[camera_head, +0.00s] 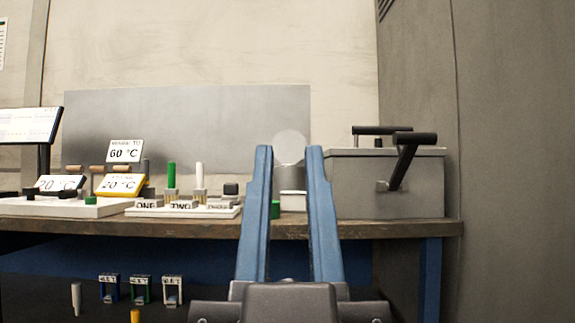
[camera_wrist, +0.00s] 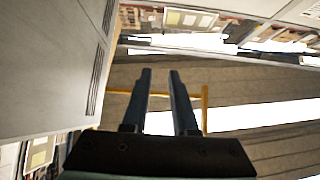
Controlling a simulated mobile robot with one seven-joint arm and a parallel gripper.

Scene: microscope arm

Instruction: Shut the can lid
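A small white can (camera_head: 293,201) stands on the bench and shows between my gripper's fingers in the head view. A pale round disc (camera_head: 290,147), which looks like its lid raised upright, shows above it, partly covered by the fingers. My gripper (camera_head: 289,152) has two long blue fingers, spread apart with nothing held between them. They overlap the can in the picture, but I cannot tell how far apart in depth they are. In the wrist view my gripper (camera_wrist: 160,72) is also open and empty, and neither can nor lid can be made out there.
A grey metal box (camera_head: 350,185) with black handles stands right of the can on the wooden bench (camera_head: 400,228). To the left are a white rack (camera_head: 185,211) with green and white pegs, and temperature signs (camera_head: 124,151). A grey wall panel (camera_head: 515,150) closes the right side.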

